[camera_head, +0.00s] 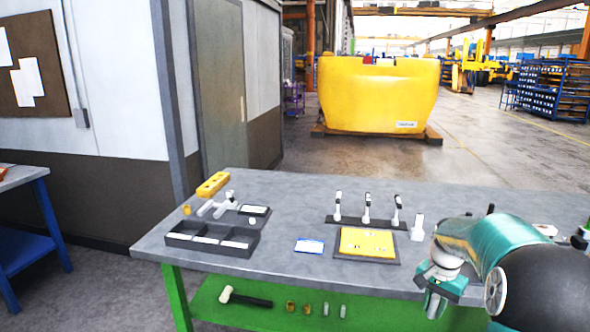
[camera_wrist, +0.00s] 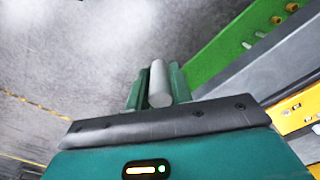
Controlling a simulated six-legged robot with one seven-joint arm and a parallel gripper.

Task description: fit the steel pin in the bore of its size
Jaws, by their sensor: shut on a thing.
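The steel pin (camera_wrist: 159,85) is a plain grey cylinder between the green fingers of my gripper (camera_wrist: 155,88) in the wrist view. My gripper is shut on it, and one end of the pin faces the wrist camera. The yellow plate also shows at the right of the wrist view (camera_wrist: 297,112), apart from the pin. Its bores are too small to compare in size.
The grey workbench (camera_head: 290,215) carries a dark divided tray (camera_head: 212,238), a yellow block (camera_head: 212,184), a blue-edged card (camera_head: 309,246) and a rack of upright tools (camera_head: 367,222). A white upright piece (camera_head: 417,228) stands near my arm. A mallet (camera_head: 245,298) lies on the green lower shelf.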

